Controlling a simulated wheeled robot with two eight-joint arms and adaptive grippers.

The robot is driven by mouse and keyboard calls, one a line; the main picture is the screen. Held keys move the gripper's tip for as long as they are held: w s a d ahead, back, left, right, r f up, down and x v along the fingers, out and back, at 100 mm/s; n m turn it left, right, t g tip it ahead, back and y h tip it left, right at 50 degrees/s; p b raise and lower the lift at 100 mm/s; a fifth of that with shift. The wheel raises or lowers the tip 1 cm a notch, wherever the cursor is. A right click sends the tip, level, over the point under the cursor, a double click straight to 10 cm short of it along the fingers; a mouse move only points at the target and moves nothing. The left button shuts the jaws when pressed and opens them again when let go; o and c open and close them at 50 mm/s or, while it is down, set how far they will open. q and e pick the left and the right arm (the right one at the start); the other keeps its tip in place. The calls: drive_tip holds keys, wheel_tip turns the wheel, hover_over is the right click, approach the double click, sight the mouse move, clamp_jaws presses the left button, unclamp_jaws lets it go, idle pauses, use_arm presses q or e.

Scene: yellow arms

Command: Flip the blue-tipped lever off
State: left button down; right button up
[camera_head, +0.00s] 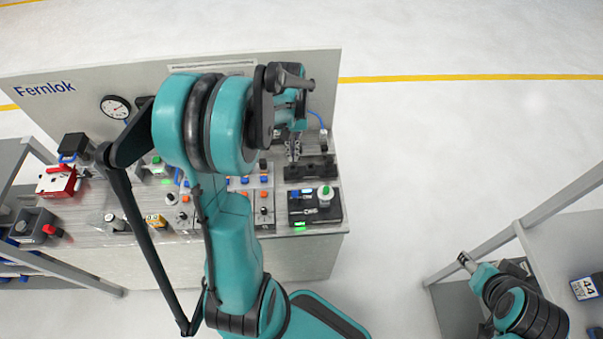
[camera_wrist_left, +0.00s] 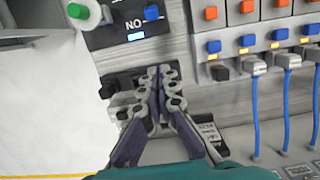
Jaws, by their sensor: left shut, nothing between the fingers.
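A round blue tip (camera_wrist_left: 151,12) shows at the top of the left wrist view, on a dark panel marked "NO"; the rest of its lever is cut off by the frame. In the head view my left gripper (camera_head: 293,150) hangs over the right end of the console. My right gripper (camera_head: 467,262) is low at the right, away from the console; its jaws are too small to read.
A green knob (camera_wrist_left: 78,10) stands beside the blue tip; it also shows in the head view (camera_head: 325,191). Orange and blue buttons (camera_wrist_left: 247,41) and blue cables (camera_wrist_left: 288,85) lie to the right in the wrist view. Shelves (camera_head: 570,210) flank the console. Open floor lies beyond it.

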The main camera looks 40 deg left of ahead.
sight(295, 198)
use_arm(q)
drive_tip(key=shift+s, duration=0.15)
drive_tip(key=f+b, duration=0.1)
drive_tip(key=f, duration=0.2)
drive_tip(key=f+b, duration=0.1)
drive_tip(key=f, duration=0.2)
drive_tip(key=s+d+f, duration=0.1)
drive_tip(key=f, duration=0.3)
drive_tip(key=shift+b, duration=0.4)
drive_tip(key=shift+s+d+r, duration=0.9)
drive_tip(key=shift+s+d, duration=0.05)
drive_tip(key=shift+s, duration=0.2)
drive_tip(key=shift+s+d+r, duration=0.2)
drive_tip(key=shift+s+d, duration=0.05)
drive_tip(key=shift+s, duration=0.05)
drive_tip(key=shift+w, duration=0.1)
drive_tip(key=shift+w, duration=0.1)
